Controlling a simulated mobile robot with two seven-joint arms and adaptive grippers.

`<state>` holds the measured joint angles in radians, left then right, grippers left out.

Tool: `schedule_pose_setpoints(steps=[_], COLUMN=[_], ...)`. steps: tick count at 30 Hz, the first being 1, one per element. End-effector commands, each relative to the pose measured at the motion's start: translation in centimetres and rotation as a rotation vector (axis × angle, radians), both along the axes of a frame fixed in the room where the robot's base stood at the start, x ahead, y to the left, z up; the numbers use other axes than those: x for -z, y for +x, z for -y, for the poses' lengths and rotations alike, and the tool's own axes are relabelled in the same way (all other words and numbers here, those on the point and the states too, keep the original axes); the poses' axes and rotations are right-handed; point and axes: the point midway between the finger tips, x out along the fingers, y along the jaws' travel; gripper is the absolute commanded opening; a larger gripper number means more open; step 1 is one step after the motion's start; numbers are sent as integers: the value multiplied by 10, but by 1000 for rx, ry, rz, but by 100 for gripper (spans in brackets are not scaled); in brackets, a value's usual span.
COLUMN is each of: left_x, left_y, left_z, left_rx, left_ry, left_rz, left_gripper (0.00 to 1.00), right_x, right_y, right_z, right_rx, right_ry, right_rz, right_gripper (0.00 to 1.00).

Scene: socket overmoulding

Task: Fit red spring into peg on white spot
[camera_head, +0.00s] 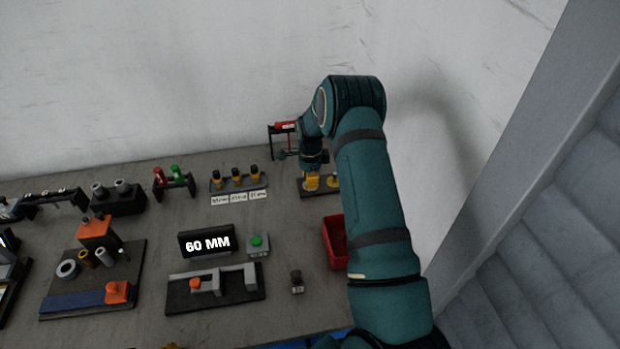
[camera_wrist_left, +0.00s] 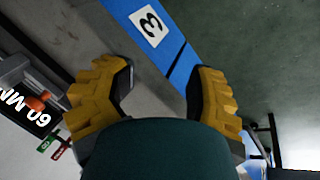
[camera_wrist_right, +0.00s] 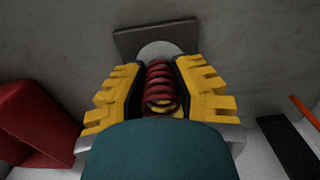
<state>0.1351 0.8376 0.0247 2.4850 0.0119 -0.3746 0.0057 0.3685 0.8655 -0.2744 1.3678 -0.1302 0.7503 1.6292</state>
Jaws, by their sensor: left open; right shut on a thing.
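The red spring (camera_wrist_right: 160,85) stands between the yellow fingers of my right gripper (camera_wrist_right: 160,95), which is shut on it. A pale round spot (camera_wrist_right: 150,50) on a dark plate (camera_wrist_right: 128,44) shows just beyond the spring. I cannot tell whether the spring is around a peg; a bit of yellow shows at its near end. In the head view my right gripper (camera_head: 312,182) is at the dark plate (camera_head: 305,193) at the back right, and the spring is hidden there. My left gripper (camera_wrist_left: 165,95) is open and empty, over the table's blue front edge.
A red bin (camera_head: 334,240) stands in front of the plate, beside my right arm. A labelled row of black-and-yellow pieces (camera_head: 237,182) is to its left. A "60 MM" display (camera_head: 207,242), a green button (camera_head: 257,240) and a small dark cylinder (camera_head: 297,280) stand nearer. A rack (camera_head: 280,142) stands behind.

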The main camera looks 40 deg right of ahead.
Motion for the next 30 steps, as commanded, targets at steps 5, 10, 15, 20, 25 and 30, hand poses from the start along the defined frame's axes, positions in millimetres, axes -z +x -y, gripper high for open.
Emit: schedule_pose_setpoints(steps=[5, 10, 15, 20, 25, 30], left_x=[7, 10, 11, 11, 11, 11], left_y=[-3, -3, -3, -3, -3, -3], left_z=[-2, -3, -3, -3, -3, -3], left_rx=[1, -1, -3, -4, -5, -5], left_ry=[3, 5, 4, 5, 5, 5], left_rz=[-10, -11, -12, -12, -12, -12], left_gripper=[41, 41, 42, 43, 43, 44], right_x=[6, 10, 12, 12, 13, 12], right_y=[0, 0, 0, 0, 0, 0], right_z=[0, 0, 0, 0, 0, 0], right_rx=[0, 0, 0, 0, 0, 0], right_ry=[0, 0, 0, 0, 1, 0], right_rz=[0, 0, -1, -1, -2, -1], right_gripper=[0, 0, 0, 0, 55, 55])
